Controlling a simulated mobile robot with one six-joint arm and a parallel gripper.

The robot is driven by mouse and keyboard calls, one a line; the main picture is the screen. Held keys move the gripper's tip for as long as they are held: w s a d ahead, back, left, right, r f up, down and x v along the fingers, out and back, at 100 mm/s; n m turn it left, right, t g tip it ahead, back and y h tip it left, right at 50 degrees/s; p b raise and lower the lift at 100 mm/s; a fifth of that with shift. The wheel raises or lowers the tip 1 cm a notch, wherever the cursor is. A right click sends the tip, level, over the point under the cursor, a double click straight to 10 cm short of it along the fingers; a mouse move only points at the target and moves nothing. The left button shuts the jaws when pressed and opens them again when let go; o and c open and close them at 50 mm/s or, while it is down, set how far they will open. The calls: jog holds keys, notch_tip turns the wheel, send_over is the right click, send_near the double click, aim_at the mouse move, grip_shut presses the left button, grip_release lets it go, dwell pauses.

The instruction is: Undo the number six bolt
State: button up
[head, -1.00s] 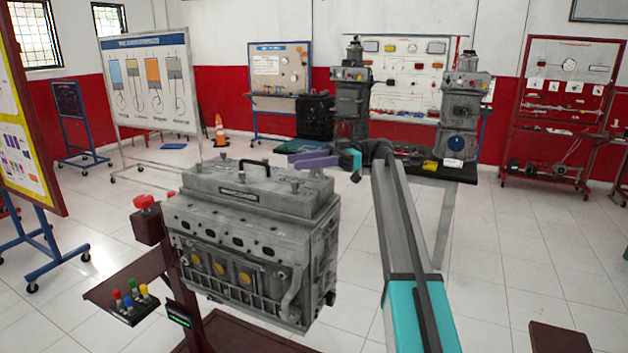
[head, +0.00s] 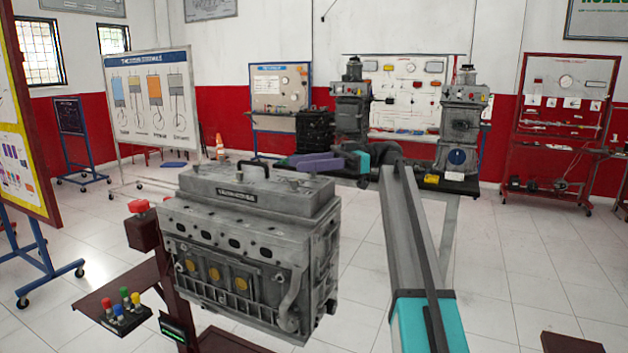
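A grey engine block (head: 205,236) stands on a dark red stand, with a grey cover (head: 285,203) and a black handle (head: 253,164) on top. The cover's top is seen almost edge-on, so its bolts hardly show, and I cannot read which is number six. My gripper (head: 292,161), with a purple and grey body, is at the end of my arm over the right rear part of the cover. Its fingertips are small and dark, and I cannot tell whether they are open or shut, or touch a bolt.
A bench with two upright engine models (head: 460,125) stands behind my arm. Open tiled floor lies to the right.

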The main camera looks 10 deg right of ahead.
jog(key=s+b, duration=0.8)
jog(key=shift+d+r+b, duration=0.2)
jog(key=shift+r+b, duration=0.1)
dwell(0.3)
jog(key=shift+s, duration=0.1)
dwell(0.3)
